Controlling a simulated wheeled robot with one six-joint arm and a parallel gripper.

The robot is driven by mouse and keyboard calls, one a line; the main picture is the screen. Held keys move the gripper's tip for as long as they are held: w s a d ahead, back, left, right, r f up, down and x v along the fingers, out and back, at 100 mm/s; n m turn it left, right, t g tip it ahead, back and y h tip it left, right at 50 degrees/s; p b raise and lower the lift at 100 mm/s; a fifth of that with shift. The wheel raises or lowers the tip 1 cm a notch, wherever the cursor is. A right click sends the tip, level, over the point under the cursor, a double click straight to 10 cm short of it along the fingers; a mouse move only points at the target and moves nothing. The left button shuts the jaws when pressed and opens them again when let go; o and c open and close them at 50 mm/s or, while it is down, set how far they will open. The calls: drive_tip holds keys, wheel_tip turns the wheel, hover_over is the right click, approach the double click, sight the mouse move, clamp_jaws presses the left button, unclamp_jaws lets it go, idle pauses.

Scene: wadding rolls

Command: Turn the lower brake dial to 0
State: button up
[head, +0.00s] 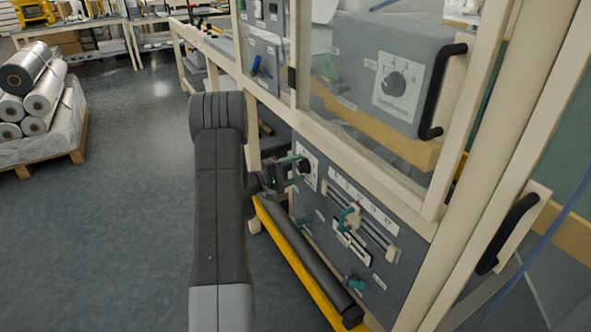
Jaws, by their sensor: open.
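The lower dial (305,166) is a dark round knob on a white scale plate, at the upper left of the grey lower panel. My gripper (296,171) is at this dial, its green-tipped fingers pointing right toward the knob. The fingers are apart; I cannot tell whether they touch the knob. My arm comes up from the bottom of the view and hides what lies behind it. The dial's pointer and most of its numbers are too small and partly covered to read.
A second dial (394,84) with a white scale is on the upper grey box behind the clear guard. A slider with a teal clamp (348,218) is right of the lower dial. A yellow rail (297,262) runs below.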

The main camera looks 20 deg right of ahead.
drive_tip(key=c, duration=1)
drive_tip(key=shift+f+n+b, duration=0.1)
drive_tip(key=shift+n+b, duration=0.85)
drive_tip(key=shift+n, duration=0.25)
drive_tip(key=n+b, duration=0.1)
drive_tip(key=n, duration=0.3)
drive_tip(key=shift+n, duration=0.3)
drive_tip(key=n, duration=0.4)
drive_tip(key=n+p, duration=0.1)
drive_tip(key=n, duration=0.3)
drive_tip(key=shift+n, duration=0.6)
